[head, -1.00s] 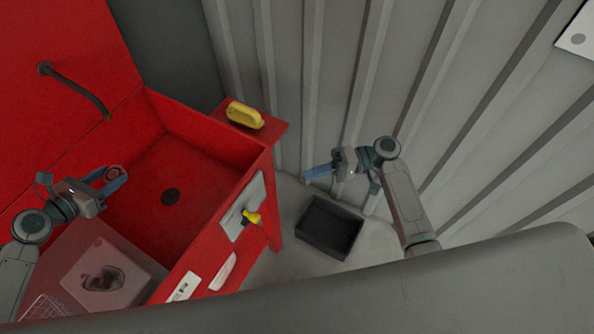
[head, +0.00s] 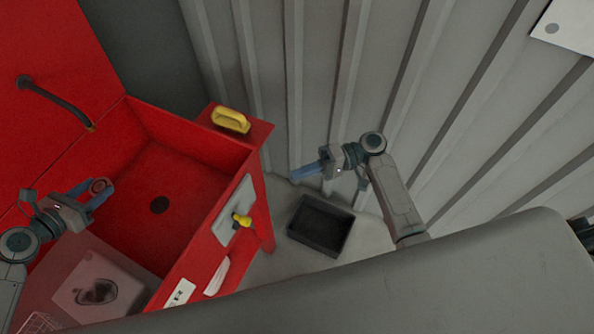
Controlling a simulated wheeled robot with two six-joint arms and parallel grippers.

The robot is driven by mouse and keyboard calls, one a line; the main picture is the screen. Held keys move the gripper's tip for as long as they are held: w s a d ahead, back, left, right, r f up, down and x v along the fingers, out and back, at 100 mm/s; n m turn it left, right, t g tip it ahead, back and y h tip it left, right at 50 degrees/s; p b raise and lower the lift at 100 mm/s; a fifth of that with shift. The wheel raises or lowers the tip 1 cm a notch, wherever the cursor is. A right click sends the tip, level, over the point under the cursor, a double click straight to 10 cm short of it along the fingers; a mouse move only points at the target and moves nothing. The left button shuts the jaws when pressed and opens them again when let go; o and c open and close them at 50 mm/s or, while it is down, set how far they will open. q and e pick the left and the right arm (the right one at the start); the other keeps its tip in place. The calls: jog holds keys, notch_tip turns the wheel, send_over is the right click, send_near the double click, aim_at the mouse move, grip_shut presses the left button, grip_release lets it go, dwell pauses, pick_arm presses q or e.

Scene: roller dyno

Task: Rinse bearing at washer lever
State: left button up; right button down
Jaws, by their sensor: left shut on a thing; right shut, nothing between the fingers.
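The red parts washer (head: 190,199) stands at the left with an open basin and a dark round drain. A black spout (head: 57,101) reaches over the basin from its back wall. The yellow-tipped lever (head: 241,220) sits on a grey plate on the washer's front. My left gripper (head: 101,194) is shut on the bearing (head: 98,186), a small ring held over the left part of the basin, apart from the spout. My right gripper (head: 304,174) is shut and empty, to the right of the washer and lever, above the floor.
A yellow handled object (head: 231,120) lies on the washer's right ledge. A black tray (head: 320,226) is on the floor below my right gripper. A ribbed grey wall (head: 300,70) closes the back. A wire basket (head: 42,322) shows at the bottom left.

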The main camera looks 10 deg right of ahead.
pick_arm(q)
jog(key=s+r+p, duration=0.4)
jog(key=p, duration=0.1)
jog(key=shift+s+a, duration=0.3)
jog(key=shift+s, duration=0.1)
jog(key=shift+f, duration=0.15)
dwell(1.0)
